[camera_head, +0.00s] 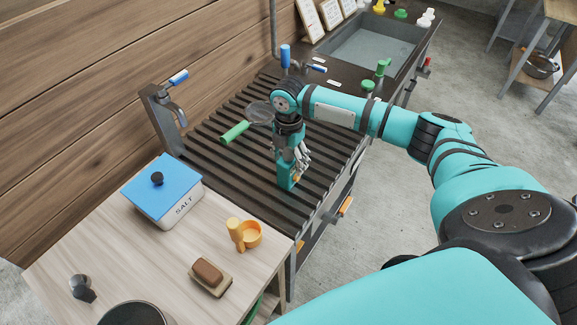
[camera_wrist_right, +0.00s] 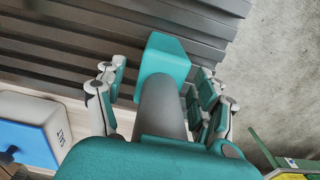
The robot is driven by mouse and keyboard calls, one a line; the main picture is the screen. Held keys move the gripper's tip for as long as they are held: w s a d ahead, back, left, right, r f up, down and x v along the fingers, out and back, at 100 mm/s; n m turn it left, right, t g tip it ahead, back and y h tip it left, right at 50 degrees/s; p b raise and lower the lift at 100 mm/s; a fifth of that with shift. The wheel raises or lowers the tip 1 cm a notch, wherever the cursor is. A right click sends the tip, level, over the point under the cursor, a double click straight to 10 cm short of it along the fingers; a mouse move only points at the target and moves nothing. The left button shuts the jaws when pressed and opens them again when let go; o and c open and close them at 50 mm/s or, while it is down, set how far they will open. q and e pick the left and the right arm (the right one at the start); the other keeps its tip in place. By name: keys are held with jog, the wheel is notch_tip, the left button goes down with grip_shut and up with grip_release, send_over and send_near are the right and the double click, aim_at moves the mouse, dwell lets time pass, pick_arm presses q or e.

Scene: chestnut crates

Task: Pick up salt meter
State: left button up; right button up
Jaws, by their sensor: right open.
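An orange measuring cup with a thick upright handle (camera_head: 245,234), the thing that best fits the salt meter, stands on the light wooden table near its right corner. A white box marked SALT with a blue lid (camera_head: 176,194) stands left of it. My right gripper (camera_head: 291,178) points down over the dark slatted counter, beyond the cup and apart from it. Its fingers are spread in the right wrist view (camera_wrist_right: 165,95). The cup cannot be made out there, but the salt box (camera_wrist_right: 30,128) shows at the left edge. My left gripper is not in view.
A brown-topped brush or block (camera_head: 209,274) and a dark knob-like thing (camera_head: 82,288) are on the wooden table (camera_head: 130,262). A green-handled tool (camera_head: 235,132) lies on the slatted counter (camera_head: 215,160). A tap (camera_head: 170,102) rises at its left, and a sink (camera_head: 372,50) is behind.

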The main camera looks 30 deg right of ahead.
jog(key=c, duration=1.4)
jog(key=shift+r, duration=0.15)
